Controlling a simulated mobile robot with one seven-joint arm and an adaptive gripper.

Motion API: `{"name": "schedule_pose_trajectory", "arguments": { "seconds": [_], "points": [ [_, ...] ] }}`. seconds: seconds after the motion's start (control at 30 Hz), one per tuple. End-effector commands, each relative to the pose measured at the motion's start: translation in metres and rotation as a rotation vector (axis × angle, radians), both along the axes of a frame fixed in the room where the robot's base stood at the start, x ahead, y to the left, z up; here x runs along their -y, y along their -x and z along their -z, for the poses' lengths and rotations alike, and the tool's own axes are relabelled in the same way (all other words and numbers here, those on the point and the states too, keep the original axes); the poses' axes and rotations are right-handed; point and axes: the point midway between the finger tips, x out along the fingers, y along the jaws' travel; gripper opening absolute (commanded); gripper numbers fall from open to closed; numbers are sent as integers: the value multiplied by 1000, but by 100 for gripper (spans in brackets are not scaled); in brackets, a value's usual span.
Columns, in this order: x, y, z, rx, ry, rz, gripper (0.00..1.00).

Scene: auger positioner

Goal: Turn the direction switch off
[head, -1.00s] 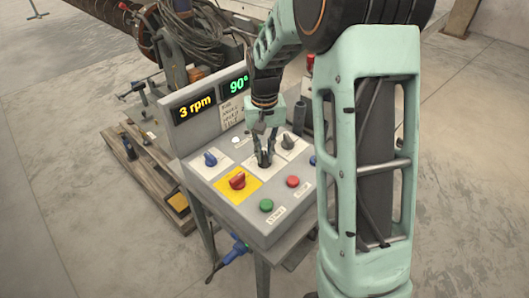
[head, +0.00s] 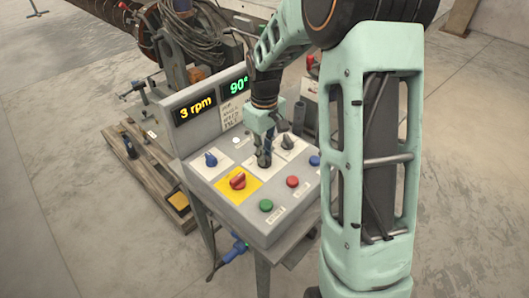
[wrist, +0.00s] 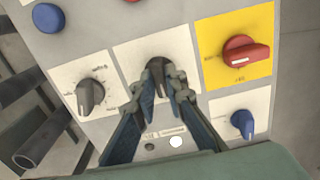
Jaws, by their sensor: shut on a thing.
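The direction switch looks to be the dark knob on the middle white plate; I cannot read its label. In the wrist view its dark handle (wrist: 157,66) sits between my fingertips. In the head view the fingers hide most of the knob, and its plate (head: 248,161) shows beside them. My gripper (head: 265,158) points down at the console from above. In the wrist view my gripper (wrist: 160,88) is shut on the knob, with blue-grey fingers on both sides of it. Which position the knob points to is hard to tell.
Near it are a grey knob (wrist: 90,93), a red switch on a yellow plate (wrist: 212,75), a blue knob (wrist: 243,124), and green (head: 266,206) and red (head: 292,181) buttons. The displays (head: 194,107) read 3 rpm and 90°. A grey pipe (wrist: 43,139) stands at one edge.

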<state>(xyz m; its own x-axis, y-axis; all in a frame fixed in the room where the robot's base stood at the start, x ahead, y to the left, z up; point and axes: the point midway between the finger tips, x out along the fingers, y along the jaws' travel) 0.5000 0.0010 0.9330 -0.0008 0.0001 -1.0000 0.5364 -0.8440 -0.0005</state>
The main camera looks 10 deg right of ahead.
Motion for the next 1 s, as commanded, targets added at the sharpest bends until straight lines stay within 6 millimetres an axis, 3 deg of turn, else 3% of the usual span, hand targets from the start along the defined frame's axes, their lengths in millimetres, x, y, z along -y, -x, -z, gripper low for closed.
{"name": "schedule_pose_trajectory", "arguments": {
  "seconds": [0.5, 0.53, 0.7, 1.0],
  "points": [
    [0, -1, -1, 2, 0, -24, 0],
    [0, -1, -1, 2, 0, -24, 12],
    [0, -1, 0, 2, 0, -23, 29],
    [0, -1, -3, 1, 0, -23, 29]
  ]
}}
